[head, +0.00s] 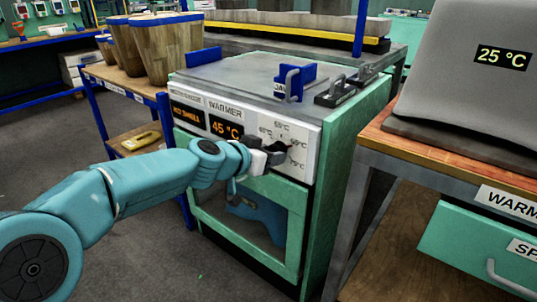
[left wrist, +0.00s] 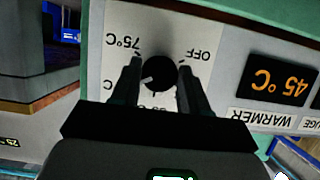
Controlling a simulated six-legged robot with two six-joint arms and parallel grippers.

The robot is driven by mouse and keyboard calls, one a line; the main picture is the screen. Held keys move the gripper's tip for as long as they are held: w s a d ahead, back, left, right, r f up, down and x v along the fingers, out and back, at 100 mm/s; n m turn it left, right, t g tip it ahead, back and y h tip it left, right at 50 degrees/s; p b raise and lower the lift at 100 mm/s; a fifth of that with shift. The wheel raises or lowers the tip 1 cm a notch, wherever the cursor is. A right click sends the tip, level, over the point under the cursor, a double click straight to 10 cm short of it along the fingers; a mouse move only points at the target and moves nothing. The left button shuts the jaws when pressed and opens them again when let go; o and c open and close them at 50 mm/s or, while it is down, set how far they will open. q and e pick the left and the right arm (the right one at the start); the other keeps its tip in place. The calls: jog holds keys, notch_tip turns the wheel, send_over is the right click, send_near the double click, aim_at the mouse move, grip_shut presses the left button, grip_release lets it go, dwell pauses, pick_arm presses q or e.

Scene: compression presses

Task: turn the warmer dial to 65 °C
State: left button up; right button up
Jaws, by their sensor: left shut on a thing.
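The warmer (head: 250,78) is a green cabinet with a white front panel (head: 220,103). Its orange display (head: 227,128) reads 45 °C, and this also shows upside down in the left wrist view (left wrist: 283,81). The black round dial (left wrist: 159,74) is on the panel, ringed by temperature marks and OFF; a small pale mark shows on its left side in the left wrist view. My left gripper (left wrist: 157,80) is shut on the dial, one finger on each side. In the head view the left gripper (head: 278,149) hides most of the dial. My right gripper is not in view.
A blue JAW-labelled part (head: 294,83) and black handles (head: 340,91) are on the warmer's top. A wooden-topped bench (head: 430,160) with a grey unit reading 25 °C (head: 480,60) stands at the right. Wooden buckets (head: 160,48) stand on a cart at the left.

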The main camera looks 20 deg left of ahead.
pick_arm(q)
jog(key=o, duration=1)
jog(key=shift+p+v, duration=0.65)
jog(key=shift+v, duration=7.5)
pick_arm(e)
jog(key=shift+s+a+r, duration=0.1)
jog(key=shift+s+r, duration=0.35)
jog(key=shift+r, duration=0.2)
pick_arm(q)
jog(key=shift+r, duration=0.1)
